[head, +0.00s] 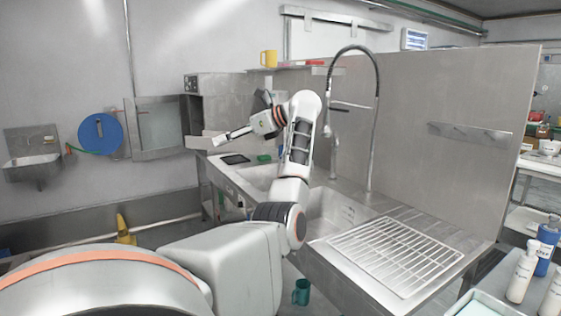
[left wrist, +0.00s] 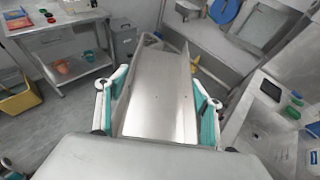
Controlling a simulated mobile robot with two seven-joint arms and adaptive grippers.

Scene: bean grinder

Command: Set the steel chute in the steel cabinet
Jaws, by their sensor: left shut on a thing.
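The steel chute (left wrist: 158,85) is a long, shallow metal channel with raised sides. My left gripper (left wrist: 160,108) is shut on it, with a teal-padded finger at each side. In the head view my left gripper (head: 235,134) is at the end of the outstretched arm, and the pale chute (head: 203,142) sticks out to its left. The steel cabinet (head: 222,98) stands behind and above the gripper, with its door (head: 157,127) swung open to the left. The chute's end appears below and in front of the cabinet opening. My right gripper is not in view.
A steel sink counter (head: 330,212) with a wire rack (head: 395,252) lies below and right of my arm. A tall hose faucet (head: 377,110) rises behind it. A dark tablet (head: 235,158) lies near the cabinet. A blue hose reel (head: 100,133) hangs left of the door.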

